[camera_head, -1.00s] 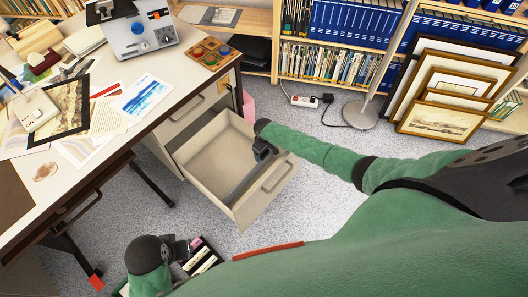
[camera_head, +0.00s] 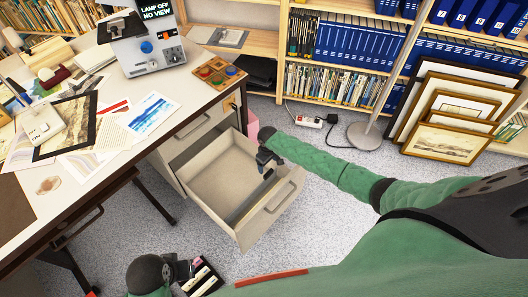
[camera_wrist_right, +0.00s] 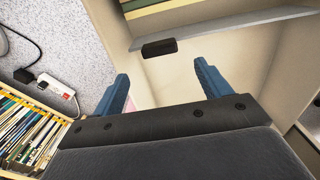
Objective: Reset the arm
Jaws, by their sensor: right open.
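My right gripper (camera_head: 266,160) is over the far right part of an open, pale desk drawer (camera_head: 218,185), near its front panel. In the right wrist view its two blue fingers (camera_wrist_right: 162,82) are spread wide, with nothing between them. A small dark block (camera_wrist_right: 159,48) shows beyond the fingertips; I cannot tell what it is. The drawer looks empty in the head view. My left gripper (camera_head: 184,268) is low at the bottom edge of the head view, beside a dark case with pale pieces (camera_head: 204,278). Its fingers are too small to read.
The desk (camera_head: 130,160) at left holds prints, a wooden tray (camera_head: 217,73) and a grey device (camera_head: 145,45) reading "LAMP OFF NO VIEW". Framed prints (camera_head: 445,142) lean at right near a lamp base (camera_head: 365,136). A power strip (camera_head: 308,121) lies on the open floor.

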